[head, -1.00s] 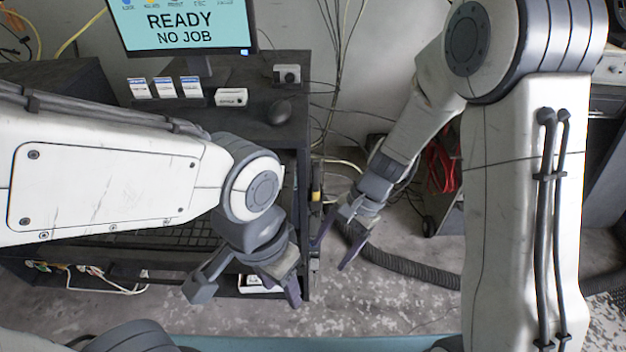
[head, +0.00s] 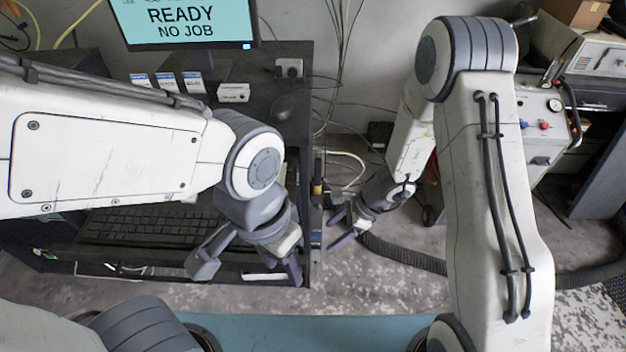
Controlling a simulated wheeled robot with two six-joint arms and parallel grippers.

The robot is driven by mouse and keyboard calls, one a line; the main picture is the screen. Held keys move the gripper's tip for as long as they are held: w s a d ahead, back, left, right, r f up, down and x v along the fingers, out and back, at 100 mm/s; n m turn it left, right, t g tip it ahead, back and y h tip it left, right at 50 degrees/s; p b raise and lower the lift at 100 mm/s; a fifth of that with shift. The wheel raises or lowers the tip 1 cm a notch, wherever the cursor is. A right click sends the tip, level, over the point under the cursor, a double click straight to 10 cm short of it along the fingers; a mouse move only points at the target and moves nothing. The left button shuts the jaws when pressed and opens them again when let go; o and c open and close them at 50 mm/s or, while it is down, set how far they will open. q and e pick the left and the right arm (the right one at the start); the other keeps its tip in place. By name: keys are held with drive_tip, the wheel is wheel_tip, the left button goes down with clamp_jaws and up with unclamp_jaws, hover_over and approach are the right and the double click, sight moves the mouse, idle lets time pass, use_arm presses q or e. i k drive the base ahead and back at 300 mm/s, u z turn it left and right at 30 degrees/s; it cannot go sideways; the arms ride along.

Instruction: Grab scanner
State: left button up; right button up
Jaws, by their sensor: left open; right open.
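No scanner shows clearly. A small dark and yellow item (head: 317,187) sits at the right side of the desk, partly hidden, and I cannot tell whether it is the scanner. My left gripper (head: 246,266) is open and empty, pointing down over the front right of the desk by the keyboard. My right gripper (head: 337,231) is open and empty, just right of the desk's side and below the yellow item, with its fingers pointing left and down.
The black desk (head: 262,135) holds a monitor (head: 185,22) reading "READY NO JOB", a mouse (head: 283,107), a white box (head: 233,92) and small labelled boxes. A keyboard (head: 145,222) lies on the lower shelf. Cables and a dark hose (head: 405,256) lie right of the desk.

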sight(318, 163)
drive_tip(key=i, duration=0.95)
drive_tip(key=z, duration=0.05)
